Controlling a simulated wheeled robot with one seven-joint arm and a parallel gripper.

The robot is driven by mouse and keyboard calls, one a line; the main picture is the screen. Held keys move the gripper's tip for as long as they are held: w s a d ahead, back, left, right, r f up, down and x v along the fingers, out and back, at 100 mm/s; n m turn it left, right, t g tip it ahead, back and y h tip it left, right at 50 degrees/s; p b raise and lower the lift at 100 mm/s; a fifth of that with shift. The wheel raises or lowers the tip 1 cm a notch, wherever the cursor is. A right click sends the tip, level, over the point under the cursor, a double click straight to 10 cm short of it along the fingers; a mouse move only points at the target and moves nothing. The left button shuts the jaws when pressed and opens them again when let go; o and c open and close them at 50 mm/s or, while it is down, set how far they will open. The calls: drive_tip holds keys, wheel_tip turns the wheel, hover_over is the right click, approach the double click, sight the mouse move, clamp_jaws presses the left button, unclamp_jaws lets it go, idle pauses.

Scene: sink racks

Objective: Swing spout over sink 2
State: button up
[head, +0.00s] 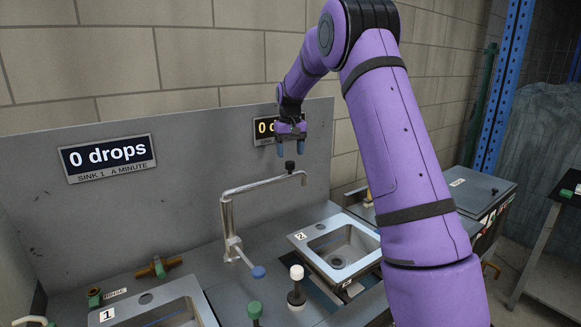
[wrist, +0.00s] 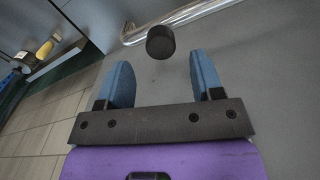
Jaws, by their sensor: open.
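A steel spout (head: 262,186) runs from its upright post (head: 227,220) to the right, with its end toward sink 2 (head: 340,243). A dark knob (head: 290,166) stands on the spout near its free end. In the wrist view, the knob (wrist: 160,42) lies just beyond and between the fingertips, with the spout (wrist: 178,20) behind it. My gripper (head: 290,150) is open and empty, directly above the knob; its blue fingers also show in the wrist view (wrist: 160,72). A lever with a blue tip (head: 258,272) sits at the post's base.
Sink 1 (head: 160,305) is at the lower left. A white-topped knob (head: 296,272) and a green knob (head: 254,310) stand in front. The back panel carries a "0 drops" display (head: 107,157) for sink 1 and another display (head: 265,128), partly hidden by my gripper.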

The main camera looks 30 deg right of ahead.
sight(293, 163)
wheel_tip(293, 163, down, 6)
drive_tip(key=shift+r, duration=0.1)
idle(0.4)
clamp_jaws()
drive_tip(key=shift+s+m, duration=0.4)
drive_tip(key=shift+s, duration=0.4)
drive_tip(key=s+a+m, duration=0.3)
drive_tip(key=s+m, duration=0.1)
drive_tip(key=s, duration=0.3)
drive_tip(key=s+a+m, duration=0.3)
drive_tip(key=s+m, duration=0.1)
drive_tip(key=s, duration=0.3)
drive_tip(key=shift+s, duration=0.3)
